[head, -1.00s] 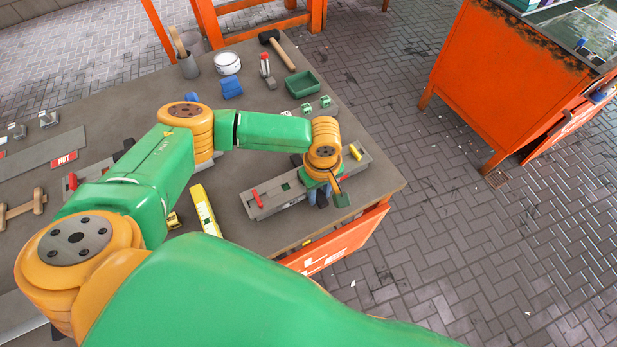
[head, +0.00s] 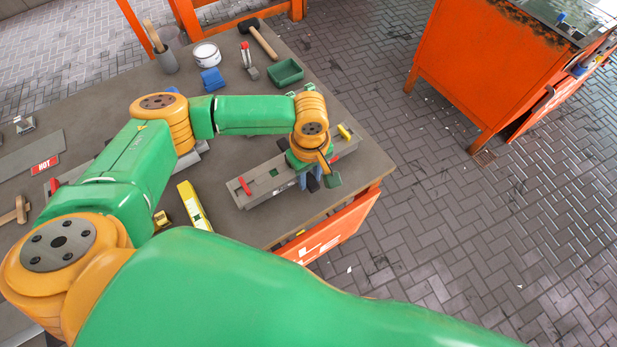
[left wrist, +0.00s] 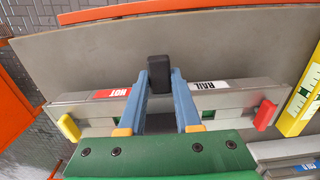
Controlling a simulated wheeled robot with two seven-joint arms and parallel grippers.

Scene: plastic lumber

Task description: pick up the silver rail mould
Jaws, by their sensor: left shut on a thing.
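The silver rail mould (head: 263,183) is a long grey bar lying near the table's front right corner. It has a red clamp at its left end and a yellow one at its right end in the head view. In the left wrist view the mould (left wrist: 222,98) carries RAIL and HOT labels and a black block at its middle. My left gripper (head: 310,182) is over the mould's middle, pointing down. Its blue fingers (left wrist: 162,122) are shut on the mould at its middle; the exact contact is partly hidden. My right gripper is not in view.
A yellow level (head: 193,206) lies left of the mould. A green tray (head: 286,72), a hammer (head: 262,40), a white tin (head: 206,54) and a blue block (head: 212,79) stand farther back. Another mould (left wrist: 290,150) lies close by. An orange cabinet (head: 475,70) stands apart at right.

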